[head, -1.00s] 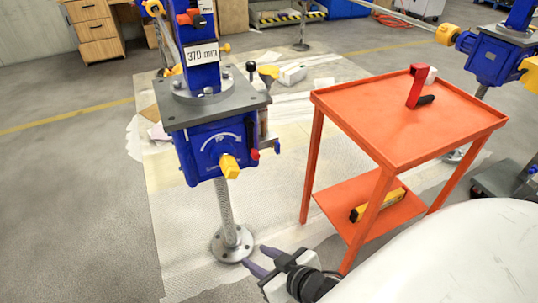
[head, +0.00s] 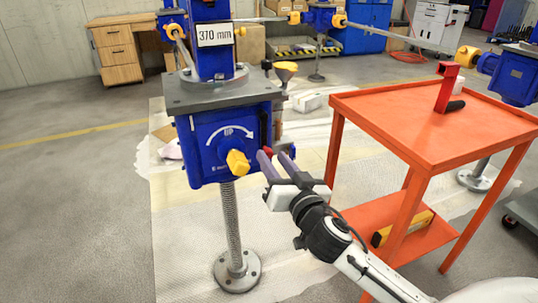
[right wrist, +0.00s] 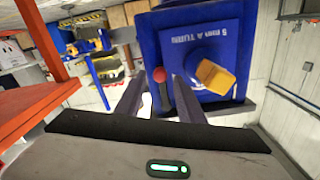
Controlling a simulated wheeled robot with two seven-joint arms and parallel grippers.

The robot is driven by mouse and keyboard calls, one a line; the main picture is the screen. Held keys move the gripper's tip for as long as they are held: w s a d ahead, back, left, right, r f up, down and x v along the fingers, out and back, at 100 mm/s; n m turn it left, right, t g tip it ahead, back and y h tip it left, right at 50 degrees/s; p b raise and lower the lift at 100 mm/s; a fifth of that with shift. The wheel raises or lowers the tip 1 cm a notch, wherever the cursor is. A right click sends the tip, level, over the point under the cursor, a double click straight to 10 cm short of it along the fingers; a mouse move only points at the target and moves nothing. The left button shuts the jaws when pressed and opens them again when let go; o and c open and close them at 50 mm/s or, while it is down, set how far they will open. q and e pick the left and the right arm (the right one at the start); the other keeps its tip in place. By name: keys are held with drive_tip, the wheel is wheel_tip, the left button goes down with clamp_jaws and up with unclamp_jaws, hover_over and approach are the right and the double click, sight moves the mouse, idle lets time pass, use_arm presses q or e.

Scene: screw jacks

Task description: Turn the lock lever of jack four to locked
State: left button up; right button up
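The blue screw jack (head: 210,150) stands at left centre, with a 370 mm plate, an "UP" arc arrow and a yellow knob (head: 238,162) on its front. No jack number is readable. A red ball-ended lever (right wrist: 159,74) sits at the side of its housing in the right wrist view. My right gripper (head: 274,156) is at the housing's right side, beside the yellow knob. Its two fingers (right wrist: 157,92) are apart, and the red ball appears between them; I cannot tell whether they touch it. In the head view the fingers mostly hide the lever. My left gripper is not in view.
An orange cart (head: 430,130) with a red handle-shaped piece (head: 447,88) on top stands to the right of my right arm. Another blue jack (head: 515,75) is at the right edge. A wooden drawer desk (head: 120,50) stands at the back left. The floor at left is clear.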

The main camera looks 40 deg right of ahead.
sight(270, 155)
drive_tip(key=shift+x, duration=1.9)
clamp_jaws()
